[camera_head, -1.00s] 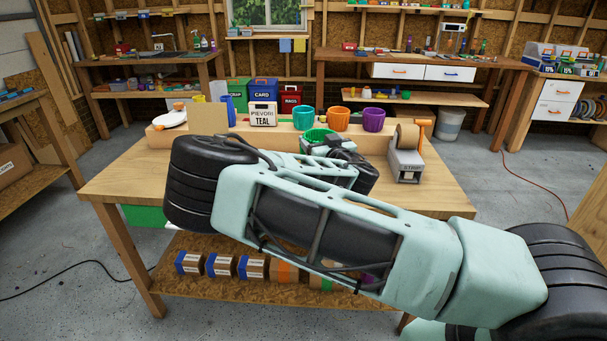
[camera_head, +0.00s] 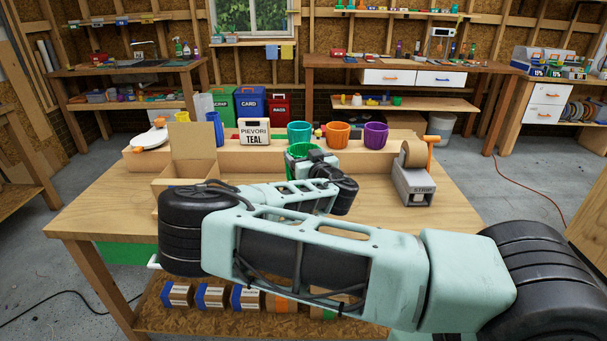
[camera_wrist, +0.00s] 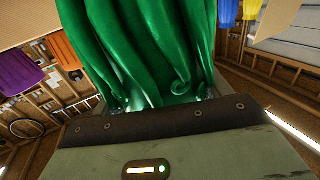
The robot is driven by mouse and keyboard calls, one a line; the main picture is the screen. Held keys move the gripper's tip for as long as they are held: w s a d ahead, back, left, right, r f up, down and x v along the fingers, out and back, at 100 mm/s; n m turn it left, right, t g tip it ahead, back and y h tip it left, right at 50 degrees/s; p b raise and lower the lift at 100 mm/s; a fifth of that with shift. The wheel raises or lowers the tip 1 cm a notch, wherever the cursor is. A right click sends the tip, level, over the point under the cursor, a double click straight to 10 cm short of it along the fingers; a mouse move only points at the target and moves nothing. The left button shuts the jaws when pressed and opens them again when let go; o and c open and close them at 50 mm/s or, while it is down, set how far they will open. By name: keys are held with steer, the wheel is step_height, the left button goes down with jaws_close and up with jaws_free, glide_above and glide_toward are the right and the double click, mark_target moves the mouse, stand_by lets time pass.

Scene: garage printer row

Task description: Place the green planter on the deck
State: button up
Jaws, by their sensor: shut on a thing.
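The green planter (camera_head: 300,149) is partly hidden behind my gripper in the head view. It fills the upper middle of the wrist view (camera_wrist: 145,45), with its fluted wall close to the camera. My gripper (camera_head: 306,160) is shut on the planter over the far middle of the wooden bench. I cannot tell whether the planter touches anything below it. A raised wooden ledge (camera_head: 350,157) runs along the bench's back. I cannot tell which surface is the deck.
Teal (camera_head: 300,132), orange (camera_head: 338,135) and purple (camera_head: 376,136) pots stand along the ledge, right of a "PIEVORI TEAL" sign (camera_head: 254,133). An open cardboard box (camera_head: 190,168) stands left and a strip dispenser (camera_head: 413,185) right. The bench top (camera_head: 95,205) is bare at front left.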

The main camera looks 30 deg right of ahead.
steer(key=shift+f, duration=2.55)
steer(key=shift+f, duration=0.1)
steer(key=o, duration=1.3)
steer(key=shift+c, duration=0.2)
